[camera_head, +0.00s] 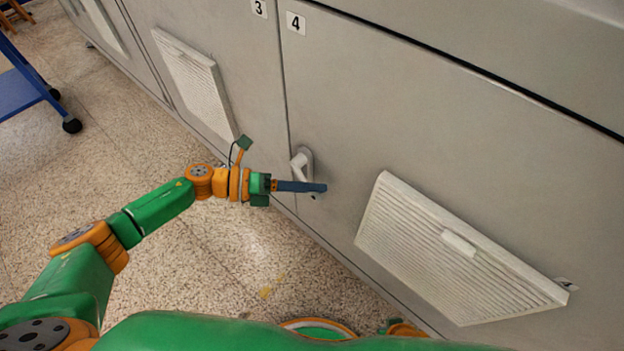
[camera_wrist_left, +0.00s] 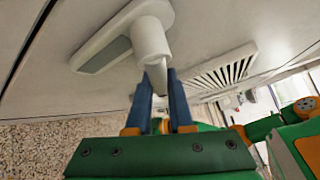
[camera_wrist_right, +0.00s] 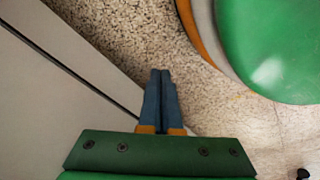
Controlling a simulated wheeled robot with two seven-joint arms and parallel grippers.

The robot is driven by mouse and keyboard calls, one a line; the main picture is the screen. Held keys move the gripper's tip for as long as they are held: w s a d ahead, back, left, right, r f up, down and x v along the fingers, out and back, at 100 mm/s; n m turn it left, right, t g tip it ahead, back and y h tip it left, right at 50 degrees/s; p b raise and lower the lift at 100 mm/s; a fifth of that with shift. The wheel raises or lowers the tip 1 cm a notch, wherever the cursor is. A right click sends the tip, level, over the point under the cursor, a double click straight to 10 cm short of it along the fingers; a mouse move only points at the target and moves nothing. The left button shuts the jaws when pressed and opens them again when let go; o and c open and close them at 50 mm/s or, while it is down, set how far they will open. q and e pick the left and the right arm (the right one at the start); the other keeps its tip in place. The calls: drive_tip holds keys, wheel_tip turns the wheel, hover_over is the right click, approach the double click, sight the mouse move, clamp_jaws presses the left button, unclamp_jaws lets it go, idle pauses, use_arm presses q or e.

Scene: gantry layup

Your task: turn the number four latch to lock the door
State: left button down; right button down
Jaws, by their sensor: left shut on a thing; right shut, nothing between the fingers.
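The number four door (camera_head: 400,120) is a grey panel marked with a "4" label (camera_head: 296,23). Its latch (camera_head: 301,160) is a pale handle on an oval plate near the door's left edge. In the left wrist view the latch (camera_wrist_left: 150,40) shows large, its lever reaching down between my blue fingers. My left gripper (camera_head: 315,188) is shut on the latch lever (camera_wrist_left: 158,75); in the head view its fingers cover the lever's lower part. My right gripper (camera_wrist_right: 160,75) is shut and empty, over the speckled floor beside the cabinet.
The number three door (camera_head: 220,60) is to the left with its own louvred vent (camera_head: 195,80). A louvred vent (camera_head: 450,250) stands out from the number four door, right of the latch. A blue cart (camera_head: 25,85) stands far left. Speckled floor (camera_head: 80,150) is open between.

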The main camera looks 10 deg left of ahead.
use_arm(q)
drive_tip(key=shift+w+a+f+m+y+p, duration=0.2)
drive_tip(key=shift+f+m+y+p, duration=0.15)
drive_tip(key=shift+m+y+p, duration=0.25)
use_arm(e)
drive_tip(key=shift+s+d, duration=0.45)
drive_tip(key=shift+s, duration=0.05)
use_arm(q)
drive_tip(key=c, duration=0.8)
unclamp_jaws()
